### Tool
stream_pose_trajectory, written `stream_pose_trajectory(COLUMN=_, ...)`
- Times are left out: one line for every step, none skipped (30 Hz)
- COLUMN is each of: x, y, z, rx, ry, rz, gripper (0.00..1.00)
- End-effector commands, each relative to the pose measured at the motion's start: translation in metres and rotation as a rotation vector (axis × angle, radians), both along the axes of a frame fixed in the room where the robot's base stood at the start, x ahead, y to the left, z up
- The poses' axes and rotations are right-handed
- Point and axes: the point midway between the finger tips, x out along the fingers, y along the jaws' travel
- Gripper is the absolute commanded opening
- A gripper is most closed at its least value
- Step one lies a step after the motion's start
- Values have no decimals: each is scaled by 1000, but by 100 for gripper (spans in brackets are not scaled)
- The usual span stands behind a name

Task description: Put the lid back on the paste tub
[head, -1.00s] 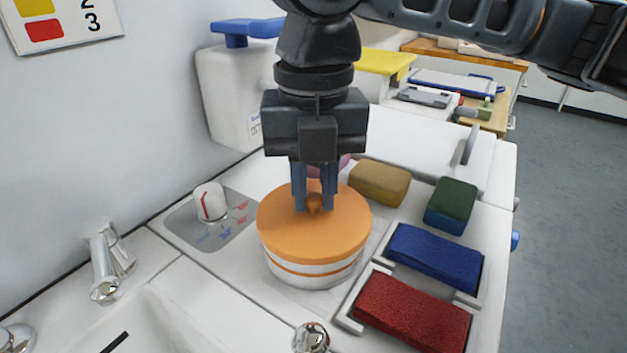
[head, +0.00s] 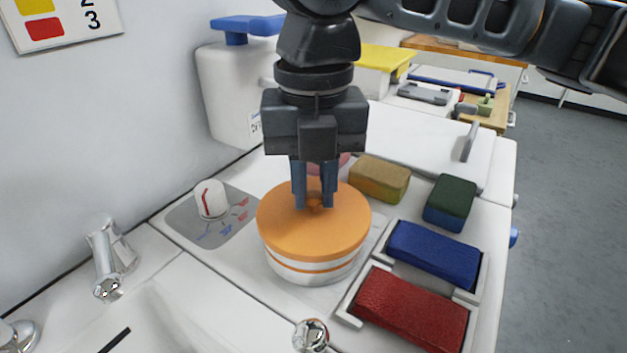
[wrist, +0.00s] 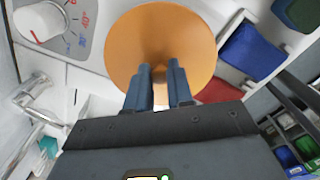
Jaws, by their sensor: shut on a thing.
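The paste tub (head: 310,278) is a low white round tub with an orange stripe, standing on the white worktop beside the dial panel. The orange lid (head: 285,236) is level over the tub's top, and its rim lines up with the tub's; I cannot tell whether it is fully seated. My gripper (head: 315,206) points straight down and is shut on the small knob at the lid's middle. In the wrist view the lid (wrist: 128,45) fills the upper middle, hides the tub, and its knob sits between my fingertips (wrist: 159,67).
Red (head: 410,308) and blue (head: 433,250) blocks lie in trays right of the tub. Green (head: 450,202) and tan (head: 379,180) blocks lie behind. A dial (head: 211,199) stands left, a tap (head: 108,258) and basin at front left.

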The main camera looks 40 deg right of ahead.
Motion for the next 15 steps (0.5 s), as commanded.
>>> stream_pose_trajectory(x=0, y=0, z=0, rx=0, ry=0, rz=0, gripper=0)
stream_pose_trajectory(x=0, y=0, z=0, rx=0, ry=0, rz=0, gripper=0)
stream_pose_trajectory(x=0, y=0, z=0, rx=0, ry=0, rz=0, gripper=23)
stream_pose_trajectory(x=0, y=0, z=0, rx=0, ry=0, rz=0, gripper=26)
stream_pose_trajectory(x=0, y=0, z=0, rx=0, ry=0, rz=0, gripper=29)
stream_pose_trajectory(x=0, y=0, z=0, rx=0, ry=0, rz=0, gripper=33)
stream_pose_trajectory(x=0, y=0, z=0, rx=0, ry=0, rz=0, gripper=36)
stream_pose_trajectory(x=0, y=0, z=0, rx=0, ry=0, rz=0, gripper=39)
stream_pose_trajectory(x=0, y=0, z=0, rx=0, ry=0, rz=0, gripper=43)
stream_pose_trajectory(x=0, y=0, z=0, rx=0, ry=0, rz=0, gripper=45)
stream_pose_trajectory(x=0, y=0, z=0, rx=0, ry=0, rz=0, gripper=48)
stream_pose_trajectory(x=0, y=0, z=0, rx=0, ry=0, rz=0, gripper=51)
stream_pose_trajectory(x=0, y=0, z=0, rx=0, ry=0, rz=0, gripper=51)
stream_pose_trajectory(x=0, y=0, z=0, rx=0, ry=0, rz=0, gripper=51)
stream_pose_trajectory(x=0, y=0, z=0, rx=0, ry=0, rz=0, gripper=51)
